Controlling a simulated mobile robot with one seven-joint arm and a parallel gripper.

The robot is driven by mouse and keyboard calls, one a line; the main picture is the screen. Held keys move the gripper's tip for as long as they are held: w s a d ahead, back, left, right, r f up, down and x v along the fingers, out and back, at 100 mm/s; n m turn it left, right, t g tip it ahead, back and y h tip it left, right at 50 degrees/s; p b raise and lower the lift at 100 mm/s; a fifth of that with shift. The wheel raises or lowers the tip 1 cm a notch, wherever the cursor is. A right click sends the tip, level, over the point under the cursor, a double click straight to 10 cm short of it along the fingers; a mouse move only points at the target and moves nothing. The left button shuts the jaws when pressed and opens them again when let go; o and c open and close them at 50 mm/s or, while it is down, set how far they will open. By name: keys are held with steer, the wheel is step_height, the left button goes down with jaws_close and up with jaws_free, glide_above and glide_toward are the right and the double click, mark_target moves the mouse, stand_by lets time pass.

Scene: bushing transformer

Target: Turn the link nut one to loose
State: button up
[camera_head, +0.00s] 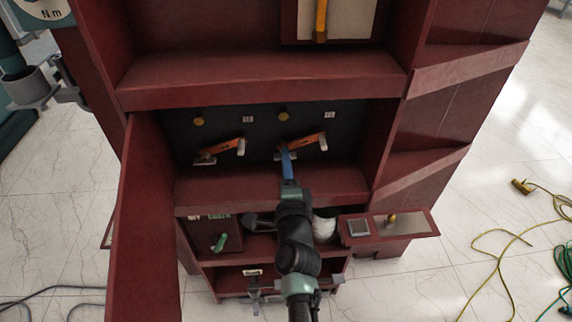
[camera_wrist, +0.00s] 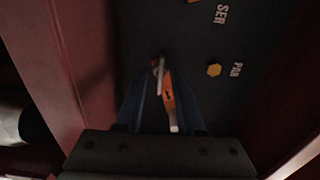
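Two orange links lie on the dark back panel, a left link (camera_head: 225,146) and a right link (camera_head: 305,143). Each has pale metal pieces at its ends, perhaps the nuts; which one is link nut one I cannot tell. My gripper (camera_head: 288,156) has blue fingers and reaches the lower left end of the right link. In the wrist view, the two fingers of my gripper (camera_wrist: 162,95) stand apart. The orange link (camera_wrist: 168,92) and a pale metal piece (camera_wrist: 160,76) show between them. Contact is not clear.
A yellow knob (camera_wrist: 214,69) shows beside the PAR label (camera_wrist: 236,69). Dark red cabinet walls and a shelf edge (camera_head: 265,90) bound the recess. An open door (camera_head: 150,220) stands at left.

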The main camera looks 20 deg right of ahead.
jaws_close()
stand_by(0.6)
steer(key=n+b, duration=0.1)
steer(key=n, duration=0.3)
steer(key=shift+f+n, duration=0.1)
steer(key=shift+n, duration=0.3)
steer(key=n+b, duration=0.1)
steer(key=n, duration=0.3)
steer(key=shift+n+b, duration=0.3)
steer(key=shift+b, duration=0.05)
steer(key=n+b, duration=0.1)
steer(key=n, duration=0.3)
steer(key=shift+b, duration=0.4)
steer(key=shift+n+b, duration=0.6)
steer(key=shift+n, duration=1.5)
